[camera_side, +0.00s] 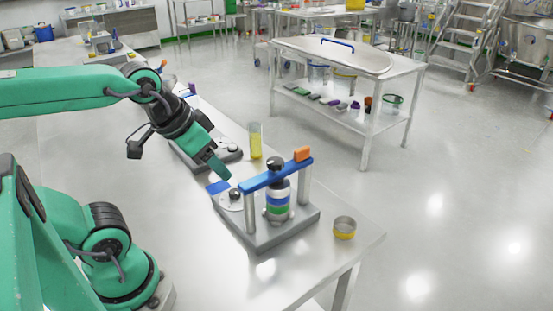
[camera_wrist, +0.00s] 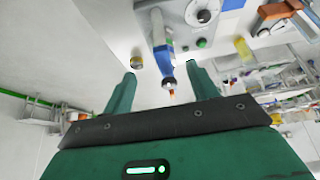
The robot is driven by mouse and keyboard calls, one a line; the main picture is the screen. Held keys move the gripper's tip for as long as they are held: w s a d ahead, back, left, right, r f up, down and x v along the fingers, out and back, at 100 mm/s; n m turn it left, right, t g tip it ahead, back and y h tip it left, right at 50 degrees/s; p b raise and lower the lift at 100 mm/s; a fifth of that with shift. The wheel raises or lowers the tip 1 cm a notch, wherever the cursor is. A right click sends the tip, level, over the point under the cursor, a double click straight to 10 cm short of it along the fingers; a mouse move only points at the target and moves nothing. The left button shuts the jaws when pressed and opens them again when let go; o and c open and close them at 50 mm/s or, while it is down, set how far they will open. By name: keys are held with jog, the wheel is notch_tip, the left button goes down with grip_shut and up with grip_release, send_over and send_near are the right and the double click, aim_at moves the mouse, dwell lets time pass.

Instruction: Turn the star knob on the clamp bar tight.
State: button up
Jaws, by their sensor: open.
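The clamp bar (camera_side: 276,174) is blue and spans two metal posts on a grey base. A dark star knob (camera_side: 275,163) sits on top of its middle. An orange piece (camera_side: 303,154) is at the bar's right end. A bottle with blue and green bands (camera_side: 278,207) stands under the bar. My gripper (camera_side: 219,168) is up and left of the bar, apart from the knob, pointing down at a slant. In the wrist view my gripper (camera_wrist: 162,72) is open and empty. A dark round part (camera_wrist: 168,82), seemingly the knob, shows between the fingers.
A yellow-filled cylinder (camera_side: 255,142) stands behind the clamp. A small yellow-banded metal cup (camera_side: 344,227) is to its right. A second dark knob (camera_side: 234,194) sits on a pale disc left of the bar.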

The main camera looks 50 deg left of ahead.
jog(key=shift+w+r, duration=0.1)
jog(key=n+g, duration=0.5)
jog(key=n, duration=1)
send_near(275, 160)
jog(key=shift+s, duration=0.5)
jog(key=shift+w+f+n+g, duration=0.35)
jog(key=shift+w+n, duration=0.25)
jog(key=shift+w, duration=0.2)
jog(key=shift+f, duration=3.9)
